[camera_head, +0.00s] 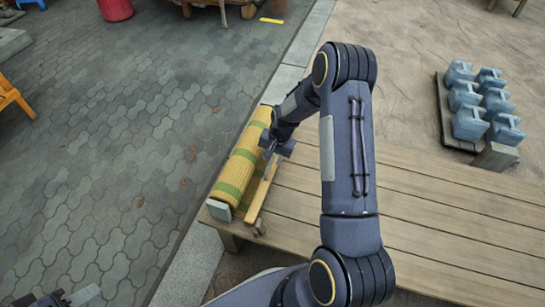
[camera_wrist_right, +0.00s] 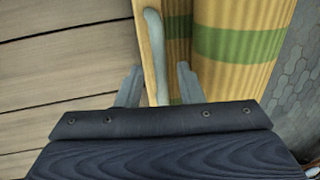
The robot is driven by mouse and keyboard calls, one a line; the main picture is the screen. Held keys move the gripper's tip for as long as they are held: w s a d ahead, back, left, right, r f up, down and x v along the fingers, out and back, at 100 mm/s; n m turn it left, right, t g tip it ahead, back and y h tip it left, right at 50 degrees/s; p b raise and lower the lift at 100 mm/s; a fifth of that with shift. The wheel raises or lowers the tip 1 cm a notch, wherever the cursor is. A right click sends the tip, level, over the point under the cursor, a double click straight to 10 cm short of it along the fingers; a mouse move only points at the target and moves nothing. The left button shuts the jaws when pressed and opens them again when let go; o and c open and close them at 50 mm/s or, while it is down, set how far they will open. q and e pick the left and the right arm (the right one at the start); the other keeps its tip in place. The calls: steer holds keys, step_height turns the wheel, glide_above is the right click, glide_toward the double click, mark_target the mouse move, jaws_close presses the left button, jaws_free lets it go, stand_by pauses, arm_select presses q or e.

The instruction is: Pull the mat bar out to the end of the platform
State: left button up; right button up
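The rolled mat (camera_head: 237,170), yellow with green bands, lies along the left edge of the wooden platform (camera_head: 400,215). A narrow yellow wooden bar (camera_head: 261,192) runs along its right side. In the right wrist view, a grey handle (camera_wrist_right: 155,40) lies along the bar, beside the mat (camera_wrist_right: 235,75). My right gripper (camera_head: 270,150) is over the bar. Its two fingers (camera_wrist_right: 158,84) are apart, one on each side of the handle, with gaps visible; it looks open. At the lower left corner, part of what looks like my left arm's end (camera_head: 62,298) shows; its fingers cannot be made out.
Several blue-grey weights (camera_head: 482,100) stand on a dark rack at the right. Paving (camera_head: 110,170) with a pale kerb lies left of the platform. The platform's planks right of my right arm are bare. A red bin (camera_head: 116,8) and an orange chair (camera_head: 12,95) are farther off.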

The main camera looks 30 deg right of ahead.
jaws_close()
steer(key=shift+s, duration=0.1)
